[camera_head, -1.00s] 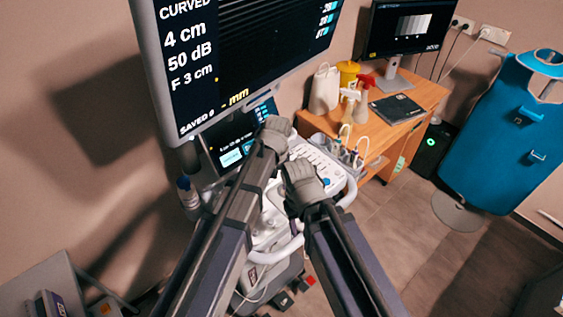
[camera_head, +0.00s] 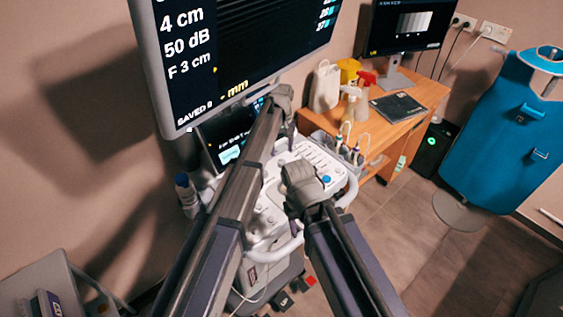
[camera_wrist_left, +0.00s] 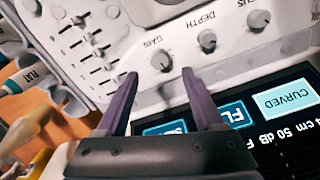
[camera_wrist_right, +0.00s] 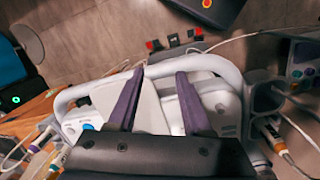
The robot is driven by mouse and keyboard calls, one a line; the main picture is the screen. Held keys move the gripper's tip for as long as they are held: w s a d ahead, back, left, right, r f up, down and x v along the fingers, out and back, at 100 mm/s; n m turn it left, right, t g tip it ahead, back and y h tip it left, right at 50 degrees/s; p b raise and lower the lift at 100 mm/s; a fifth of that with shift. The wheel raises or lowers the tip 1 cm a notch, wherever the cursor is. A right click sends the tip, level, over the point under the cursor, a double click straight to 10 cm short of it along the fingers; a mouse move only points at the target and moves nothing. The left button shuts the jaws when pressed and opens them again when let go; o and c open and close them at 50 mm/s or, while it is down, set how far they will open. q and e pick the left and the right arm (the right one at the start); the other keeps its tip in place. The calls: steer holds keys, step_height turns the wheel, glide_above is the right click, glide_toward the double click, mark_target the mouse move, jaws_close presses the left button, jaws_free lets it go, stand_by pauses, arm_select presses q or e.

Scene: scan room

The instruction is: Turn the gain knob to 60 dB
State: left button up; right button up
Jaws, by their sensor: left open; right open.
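The gain knob (camera_wrist_left: 161,60) is a small grey round knob on the white console panel, labelled GAIN, in the left wrist view. My left gripper (camera_wrist_left: 160,76) is open, its two dark fingers spread with the gain knob between and just beyond their tips; I cannot tell whether they touch it. In the head view my left gripper (camera_head: 289,120) is over the console's far end, and the knob cannot be made out there. The large monitor (camera_head: 187,40) reads 50 dB. My right gripper (camera_wrist_right: 161,74) is open and empty above the console's white handle side.
The depth knob (camera_wrist_left: 207,40) and focus knob (camera_wrist_left: 259,19) sit beside the gain knob, with several sliders (camera_wrist_left: 95,45) on the other side. A touch screen (camera_wrist_left: 285,125) lies close below. A desk (camera_head: 425,95) with bottles stands to the right.

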mark_target(282, 161)
arm_select(q)
step_height(282, 161, down, 6)
steer(key=b, duration=0.5)
steer(key=shift+r, duration=0.1)
jaws_close()
